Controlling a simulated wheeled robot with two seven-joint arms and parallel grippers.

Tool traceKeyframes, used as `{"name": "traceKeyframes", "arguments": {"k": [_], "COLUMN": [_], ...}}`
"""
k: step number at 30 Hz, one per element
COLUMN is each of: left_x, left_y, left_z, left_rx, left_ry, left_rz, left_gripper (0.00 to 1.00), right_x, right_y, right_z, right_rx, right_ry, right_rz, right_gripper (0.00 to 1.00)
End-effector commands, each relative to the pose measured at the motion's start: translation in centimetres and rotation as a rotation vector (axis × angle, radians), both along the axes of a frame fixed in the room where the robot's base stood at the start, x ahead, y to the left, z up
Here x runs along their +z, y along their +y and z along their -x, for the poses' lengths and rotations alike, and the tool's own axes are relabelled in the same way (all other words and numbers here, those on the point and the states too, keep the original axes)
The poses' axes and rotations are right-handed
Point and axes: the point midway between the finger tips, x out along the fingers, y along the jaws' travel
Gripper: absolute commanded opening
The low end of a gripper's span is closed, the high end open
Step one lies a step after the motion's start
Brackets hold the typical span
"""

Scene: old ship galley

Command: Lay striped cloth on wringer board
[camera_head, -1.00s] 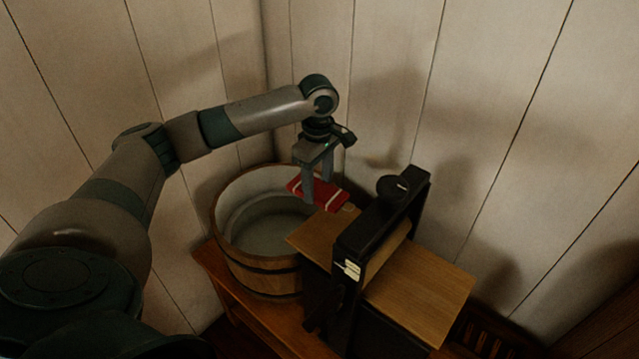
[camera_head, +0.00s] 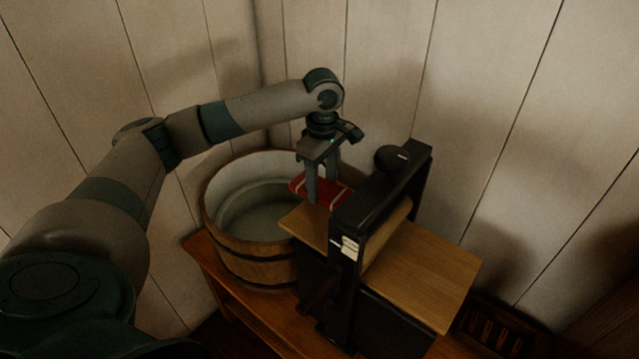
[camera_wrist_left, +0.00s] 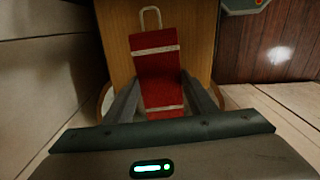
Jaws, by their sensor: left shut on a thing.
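The striped cloth, red with pale stripes (camera_head: 334,193), is between the fingers of my left gripper (camera_head: 322,190), which is shut on it. In the left wrist view the cloth (camera_wrist_left: 155,62) extends over the wooden wringer board (camera_wrist_left: 194,40), with a pale loop at its far end. The board (camera_head: 306,225) passes through the black wringer frame and also shows on its right side (camera_head: 425,270). The cloth is at the board's left end; I cannot tell whether it touches the board. My right gripper is not in view.
A round wooden tub (camera_head: 255,262) with dark hoops stands left of the wringer on a wooden bench (camera_head: 225,277). The black wringer frame (camera_head: 350,220) rises just right of my gripper. Plank walls (camera_head: 390,70) close off the back. A dark slatted item (camera_head: 490,325) lies at lower right.

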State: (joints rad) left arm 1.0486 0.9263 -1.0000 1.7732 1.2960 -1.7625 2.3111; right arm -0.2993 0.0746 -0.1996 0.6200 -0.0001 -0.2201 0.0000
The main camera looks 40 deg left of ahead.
Motion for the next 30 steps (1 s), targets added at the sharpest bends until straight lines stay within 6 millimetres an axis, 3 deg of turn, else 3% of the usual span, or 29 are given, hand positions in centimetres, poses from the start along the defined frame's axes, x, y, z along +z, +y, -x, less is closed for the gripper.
{"name": "traceKeyframes", "arguments": {"k": [6,16,30], "left_x": [-1.7,-3.1,-4.2], "left_y": [-0.6,-1.8,-2.2], "left_z": [0.1,0.2,0.2], "left_rx": [-0.001,0.0,0.0], "left_ry": [0.0,0.003,0.0], "left_rz": [0.001,0.001,0.001], "left_gripper": [0.28,0.28,0.28], "right_x": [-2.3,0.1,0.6], "right_y": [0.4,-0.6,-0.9], "right_z": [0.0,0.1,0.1], "right_rx": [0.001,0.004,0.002], "right_ry": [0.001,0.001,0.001], "right_rz": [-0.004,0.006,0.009], "right_gripper": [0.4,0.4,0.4]}}
